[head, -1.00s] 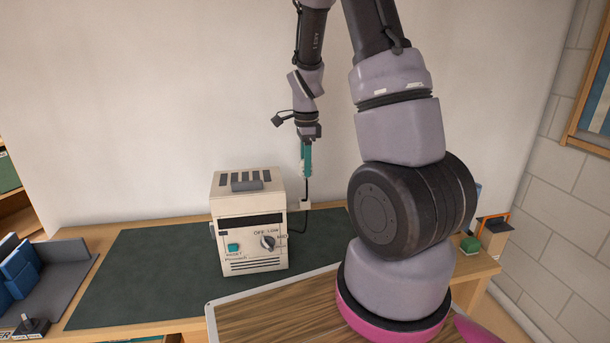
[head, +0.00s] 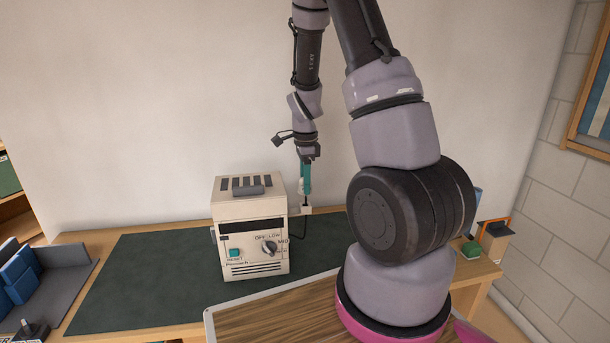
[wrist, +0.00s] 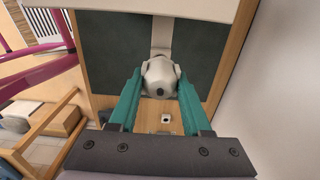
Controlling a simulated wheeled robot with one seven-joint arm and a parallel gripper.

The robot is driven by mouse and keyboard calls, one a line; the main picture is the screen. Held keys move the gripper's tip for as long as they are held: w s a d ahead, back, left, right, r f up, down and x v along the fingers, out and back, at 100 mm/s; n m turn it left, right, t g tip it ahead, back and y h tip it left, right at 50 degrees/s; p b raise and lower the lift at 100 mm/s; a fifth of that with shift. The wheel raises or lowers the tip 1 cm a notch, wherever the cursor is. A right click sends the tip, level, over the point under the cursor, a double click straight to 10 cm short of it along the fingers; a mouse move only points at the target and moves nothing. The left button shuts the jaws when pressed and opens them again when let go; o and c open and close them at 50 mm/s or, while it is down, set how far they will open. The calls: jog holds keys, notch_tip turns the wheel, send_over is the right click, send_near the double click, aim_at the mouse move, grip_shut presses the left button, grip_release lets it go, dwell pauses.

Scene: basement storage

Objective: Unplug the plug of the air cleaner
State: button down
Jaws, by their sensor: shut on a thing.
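My gripper (head: 305,188) is above the back of the bench, right of the air cleaner. Its teal fingers are shut on a pale plug (wrist: 160,75), which shows between them in the wrist view. The air cleaner (head: 249,228) is a cream box with a teal button and a dark knob, standing upright on a green mat. A dark cord (head: 304,233) runs down there near the cleaner. I cannot tell clearly whether the plug touches the block.
The green mat (head: 150,270) covers much of the wooden bench, with bare room left of the cleaner. The wall (head: 150,100) rises close behind. Blue items (head: 20,270) on a grey stand are at far left. A small green object (head: 471,249) is at the right end.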

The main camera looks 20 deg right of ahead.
jog(key=shift+f, duration=0.75)
jog(key=shift+f, duration=1.4)
dwell(0.9)
jog(key=shift+c, duration=1.4)
grip_release()
jog(key=shift+r, duration=0.1)
notch_tip(320, 180, up, 11)
jog(key=shift+f, duration=0.2)
